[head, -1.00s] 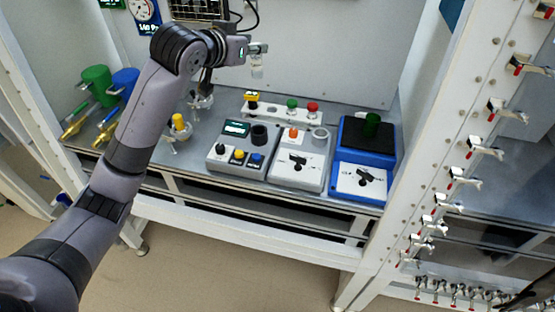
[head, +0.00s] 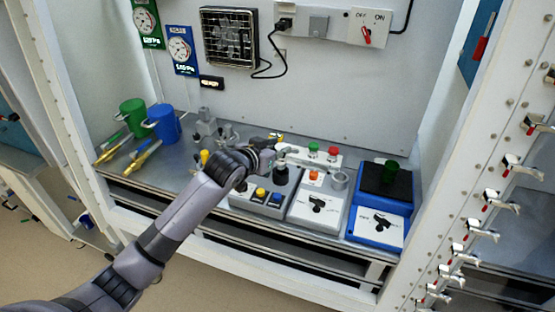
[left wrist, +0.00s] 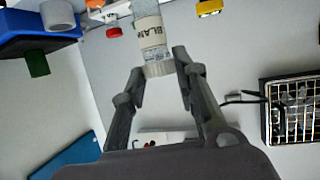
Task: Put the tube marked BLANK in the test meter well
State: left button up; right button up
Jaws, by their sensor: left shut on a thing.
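The tube marked BLANK is a clear tube with a pale label and a ribbed whitish cap; its label reads "BLAN" in the left wrist view (left wrist: 152,32). My left gripper (left wrist: 160,62) is shut on its cap end, and the body points away from the fingers. In the head view my left gripper (head: 285,152) is above the test meter (head: 250,202), a grey box with yellow and blue buttons. The black meter well (head: 281,177) is just below the gripper. My arm hides the meter's display, and I cannot tell whether the tube's lower end is inside the well.
A white unit (head: 316,208) with an orange knob and grey ring stands right of the meter, then a blue unit (head: 378,222) with a green cylinder. Behind is a strip with green and red buttons (head: 333,151). Green and blue mugs (head: 163,124) stand at left.

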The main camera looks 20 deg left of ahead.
aim_at(279, 160)
pick_arm(q)
notch_tip(279, 160, down, 4)
jog(key=shift+r+p, duration=0.15)
jog(key=shift+p, duration=0.15)
jog(key=shift+f, duration=0.35)
pick_arm(e)
jog(key=shift+w+r, duration=0.35)
jog(key=shift+w, duration=0.45)
pick_arm(q)
jog(key=shift+f, duration=0.1)
jog(key=o, duration=1)
pick_arm(e)
jog(key=shift+s, duration=0.1)
jog(key=shift+d, duration=0.1)
pick_arm(q)
jog(key=shift+s, duration=0.1)
jog(key=b+v, duration=0.1)
jog(key=v, duration=1.1)
jog(key=shift+b, duration=0.4)
pick_arm(e)
jog(key=shift+s+f, duration=0.1)
jog(key=shift+f, duration=0.85)
